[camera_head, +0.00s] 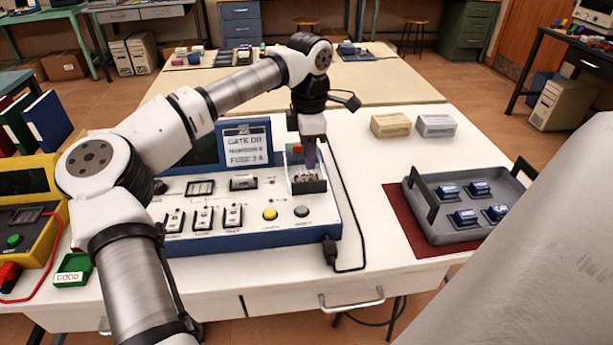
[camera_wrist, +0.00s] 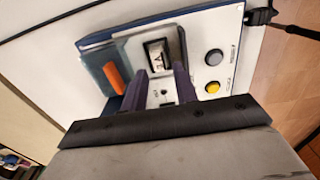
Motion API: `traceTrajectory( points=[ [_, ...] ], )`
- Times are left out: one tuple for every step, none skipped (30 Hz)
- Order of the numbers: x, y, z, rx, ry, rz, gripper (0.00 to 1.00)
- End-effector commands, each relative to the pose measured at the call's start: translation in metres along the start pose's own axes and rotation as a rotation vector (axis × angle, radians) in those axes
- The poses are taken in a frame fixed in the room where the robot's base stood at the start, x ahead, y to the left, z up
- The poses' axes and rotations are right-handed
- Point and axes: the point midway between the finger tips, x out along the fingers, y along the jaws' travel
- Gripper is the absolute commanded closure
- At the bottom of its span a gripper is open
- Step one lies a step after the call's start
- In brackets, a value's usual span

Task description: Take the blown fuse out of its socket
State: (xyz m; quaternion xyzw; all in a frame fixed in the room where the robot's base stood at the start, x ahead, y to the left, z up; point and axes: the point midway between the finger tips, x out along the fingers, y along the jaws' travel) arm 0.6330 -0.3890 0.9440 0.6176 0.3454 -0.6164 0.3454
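The fuse socket (camera_head: 308,186) is a dark, low block at the right end of a white and blue control panel (camera_head: 250,238). A clear guard with an orange part (camera_head: 296,150) stands behind it. My gripper (camera_head: 310,166) points down just above the socket and hides part of it. In the wrist view, my gripper (camera_wrist: 160,82) has its two purple fingers apart, with white panel surface showing between them. A dark-framed block with a small white label (camera_wrist: 157,55) lies just beyond the fingertips. I cannot make out the fuse itself in either view.
The panel's screen (camera_head: 246,145) reads "FUSE 3 A". A black cable (camera_head: 357,230) loops along the panel's right side. A grey tray (camera_head: 470,225) with several blue blocks is at the right. Two small boxes stand behind it. A green "GOOD" bin (camera_head: 72,270) is at the left.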

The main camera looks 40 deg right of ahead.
Motion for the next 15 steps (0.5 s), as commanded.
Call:
traceTrajectory(
  points=[
    [0.003,0.0,-0.001,-0.001,0.0,-0.002,0.71],
    [0.006,0.001,-0.001,-0.001,-0.001,-0.002,0.71],
    [0.01,0.001,-0.002,0.0,-0.002,-0.003,0.71],
    [0.014,0.001,-0.002,0.0,-0.002,-0.003,0.71],
    [0.018,0.001,-0.003,0.0,-0.001,-0.004,0.71],
    [0.024,0.002,-0.004,0.0,-0.001,-0.005,0.71],
    [0.029,0.002,-0.005,0.0,-0.002,-0.005,0.71],
    [0.034,0.003,-0.004,0.0,-0.003,-0.004,0.71],
    [0.04,0.002,-0.004,0.001,-0.002,-0.003,0.71],
    [0.044,0.002,-0.004,0.001,-0.002,-0.003,0.71],
    [0.047,0.002,-0.004,0.001,-0.001,-0.003,0.71],
    [0.049,0.002,-0.004,0.001,-0.001,-0.002,0.71],
    [0.05,0.002,-0.004,0.001,-0.002,-0.001,0.71],
    [0.05,0.002,-0.004,0.001,-0.002,-0.001,0.71],
    [0.05,0.002,-0.004,0.001,-0.002,0.0,0.71]
  ],
)
